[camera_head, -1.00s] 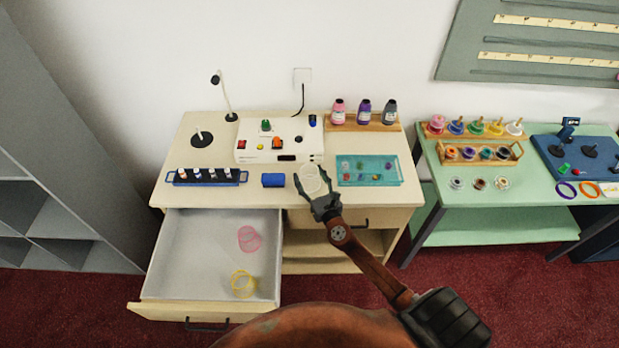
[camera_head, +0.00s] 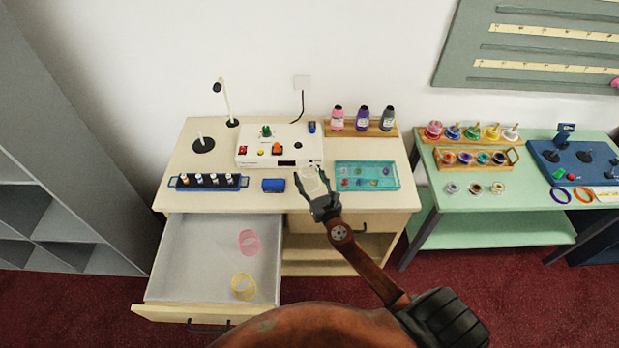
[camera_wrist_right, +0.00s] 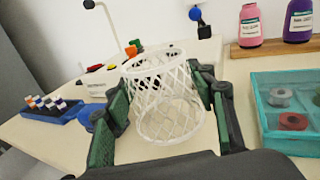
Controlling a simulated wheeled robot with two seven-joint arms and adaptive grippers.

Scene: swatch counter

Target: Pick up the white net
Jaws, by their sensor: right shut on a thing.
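The white net (camera_wrist_right: 168,112) is an open lattice basket. In the right wrist view it stands between the two green-padded fingers of my right gripper (camera_wrist_right: 160,108), which is shut on it. Whether the net touches the counter is hard to tell. My left gripper is not in view.
A white control box (camera_head: 280,160) stands behind. Below left, an open drawer (camera_head: 200,262) holds a pink net (camera_head: 248,242) and a yellow net (camera_head: 244,287).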

